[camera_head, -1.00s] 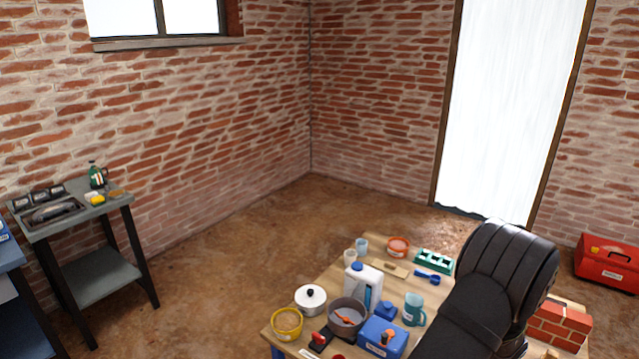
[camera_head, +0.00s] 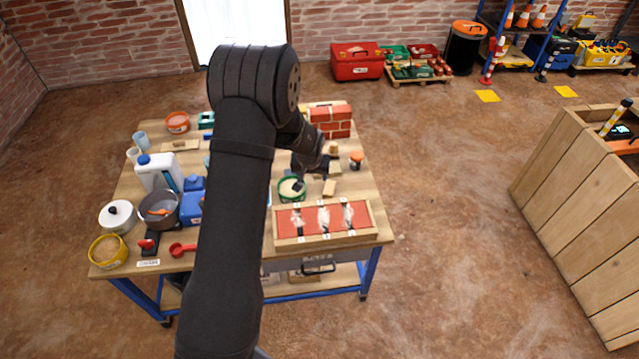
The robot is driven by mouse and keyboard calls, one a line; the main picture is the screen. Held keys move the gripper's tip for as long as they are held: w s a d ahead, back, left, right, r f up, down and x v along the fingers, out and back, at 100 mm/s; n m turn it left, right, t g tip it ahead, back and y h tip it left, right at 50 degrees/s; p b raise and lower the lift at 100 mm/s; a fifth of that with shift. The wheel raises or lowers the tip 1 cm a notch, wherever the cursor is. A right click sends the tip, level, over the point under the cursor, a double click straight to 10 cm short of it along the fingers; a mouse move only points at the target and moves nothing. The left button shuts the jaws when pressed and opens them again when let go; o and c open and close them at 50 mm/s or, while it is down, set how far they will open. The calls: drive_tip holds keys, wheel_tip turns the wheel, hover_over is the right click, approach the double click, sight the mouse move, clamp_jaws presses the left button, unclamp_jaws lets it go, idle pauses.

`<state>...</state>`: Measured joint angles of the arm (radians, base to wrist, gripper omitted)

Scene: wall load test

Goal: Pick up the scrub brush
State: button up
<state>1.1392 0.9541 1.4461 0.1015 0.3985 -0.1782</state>
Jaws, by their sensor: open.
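I cannot make out a scrub brush for certain. A flat wooden piece (camera_head: 180,146) lies at the back left of the workbench (camera_head: 384,205), too small to identify. My gripper (camera_head: 299,185) is open and points down over a green-rimmed round tub (camera_head: 291,191) in the middle right of the bench. The gripper is small and dark, so its fingertips are hard to tell apart. Small wooden blocks (camera_head: 330,188) lie just right of it. My arm hides the middle of the bench.
A red panel in a wooden frame (camera_head: 324,220) lies at the bench's front right. A small brick wall (camera_head: 330,120) stands behind. A white jug (camera_head: 158,172), a grey pot (camera_head: 160,208) and a yellow tub (camera_head: 108,250) crowd the left.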

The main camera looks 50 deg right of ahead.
drive_tip(key=s+d+r+m, duration=0.1)
drive_tip(key=s+d+r, duration=0.1)
drive_tip(key=s+d, duration=0.15)
hover_over(329, 188)
drive_tip(key=s+a, duration=0.2)
drive_tip(key=shift+g, duration=0.3)
drive_tip(key=f, duration=1)
drive_tip(key=shift+w+a, duration=0.15)
drive_tip(key=shift+a, duration=0.05)
drive_tip(key=shift+w+x, duration=0.2)
drive_tip(key=shift+x, duration=1.45)
drive_tip(key=shift+w+x, duration=0.15)
drive_tip(key=shift+x, duration=1.45)
drive_tip(key=shift+d+r, duration=0.1)
drive_tip(key=shift+d, duration=0.05)
drive_tip(key=c, duration=1.2)
drive_tip(key=shift+o, duration=0.2)
drive_tip(key=shift+r, duration=0.1)
